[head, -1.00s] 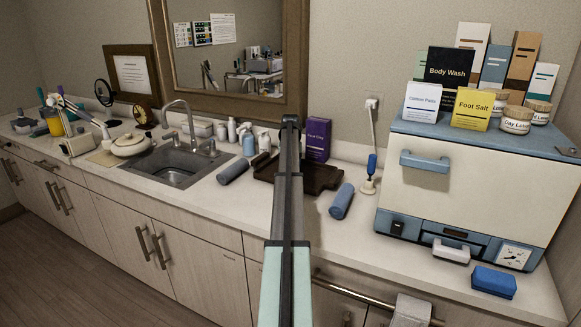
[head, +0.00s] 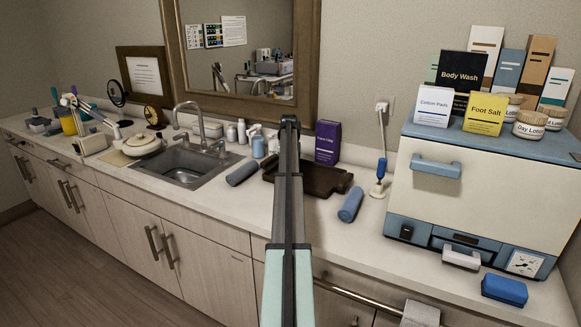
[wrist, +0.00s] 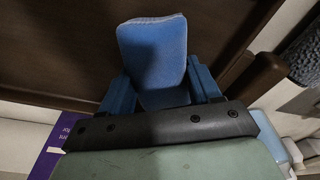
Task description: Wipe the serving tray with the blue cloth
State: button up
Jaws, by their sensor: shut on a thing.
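The dark brown serving tray (head: 325,181) lies flat on the counter, its middle hidden behind my arm in the head view. In the wrist view its surface (wrist: 55,45) and raised rim (wrist: 250,82) show below my gripper. My gripper (wrist: 163,85) is shut on the blue cloth (wrist: 152,42), a thick pad with a pale edge, held between the two blue fingers. The cloth is over the tray's area; I cannot tell whether it touches the tray. In the head view my gripper and the cloth are hidden behind my arm.
The sink (head: 187,164) is left. A cream-and-blue warmer (head: 480,190) stands right, with a blue block (head: 504,290) in front.

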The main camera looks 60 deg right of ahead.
jog(key=shift+r, duration=3.55)
